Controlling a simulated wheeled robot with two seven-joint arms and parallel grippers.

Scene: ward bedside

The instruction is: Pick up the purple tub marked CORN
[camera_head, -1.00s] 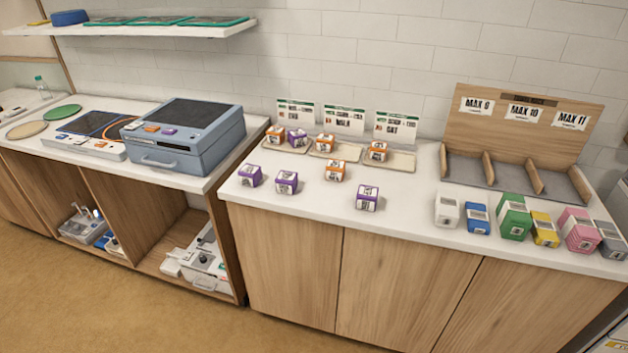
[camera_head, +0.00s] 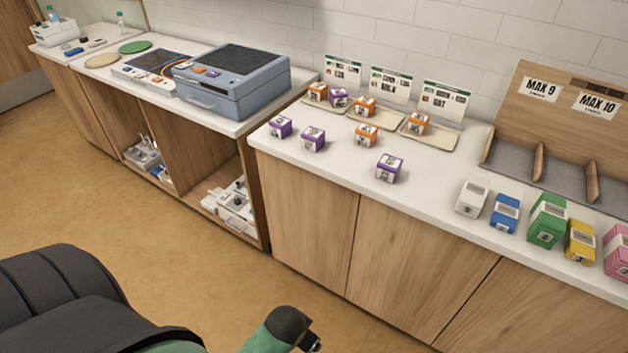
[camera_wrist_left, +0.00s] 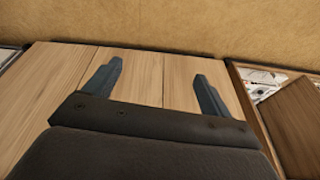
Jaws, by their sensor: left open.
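Several purple tubs stand on the white counter in the head view: a left one (camera_head: 280,127), one beside it (camera_head: 313,138) and one further right near the front edge (camera_head: 389,168). Another purple tub (camera_head: 338,97) is on the left tray beside an orange tub. Their labels are too small to read, so I cannot tell which is marked CORN. My left gripper (camera_wrist_left: 157,82) is open and empty in the left wrist view, with wooden cabinet fronts and floor beyond its fingers. It is away from the tubs. My right gripper is not in view.
Shallow trays (camera_head: 428,139) hold orange tubs (camera_head: 418,123) below upright cards. A blue-grey case (camera_head: 231,82) stands left. White, blue, green (camera_head: 546,221), yellow and pink boxes line the right front, before a wooden divider rack (camera_head: 540,163).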

